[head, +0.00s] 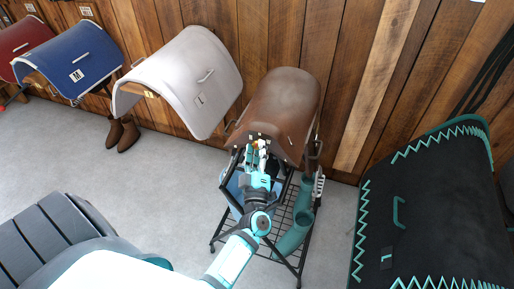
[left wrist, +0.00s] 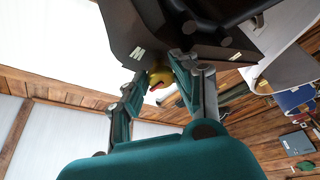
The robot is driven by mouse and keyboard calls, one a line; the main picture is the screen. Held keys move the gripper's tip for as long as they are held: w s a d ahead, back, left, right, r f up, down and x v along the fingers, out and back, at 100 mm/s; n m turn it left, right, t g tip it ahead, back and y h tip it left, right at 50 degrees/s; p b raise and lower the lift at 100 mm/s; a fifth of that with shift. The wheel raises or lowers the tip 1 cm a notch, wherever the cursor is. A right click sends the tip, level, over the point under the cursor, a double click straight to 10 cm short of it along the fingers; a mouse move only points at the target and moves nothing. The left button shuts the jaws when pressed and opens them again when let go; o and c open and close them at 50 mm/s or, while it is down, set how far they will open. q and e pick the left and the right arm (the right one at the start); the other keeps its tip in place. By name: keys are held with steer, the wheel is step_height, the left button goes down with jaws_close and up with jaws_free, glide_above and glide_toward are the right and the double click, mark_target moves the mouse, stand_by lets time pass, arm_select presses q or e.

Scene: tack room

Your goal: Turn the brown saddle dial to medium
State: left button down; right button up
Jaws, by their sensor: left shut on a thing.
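The brown saddle (head: 285,100) sits on a black wire rack in the middle of the head view. My left gripper (head: 258,146) is at the saddle's near end, and its fingers are shut on a small yellow-orange dial (head: 255,144). In the left wrist view the yellow dial (left wrist: 160,76) shows between the two teal fingers (left wrist: 158,78), under the dark edge of the saddle (left wrist: 150,30). The dial's markings and pointer are too small and covered to read. My right gripper is not in view.
A white saddle (head: 190,75), a blue saddle (head: 72,60) and a red saddle (head: 25,40) stand along the wooden wall to the left. Brown boots (head: 124,133) are on the floor. A black pad with teal trim (head: 430,215) fills the right. Grey floor is clear left of the rack.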

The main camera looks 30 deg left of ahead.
arm_select(q)
steer(key=shift+n, duration=0.7)
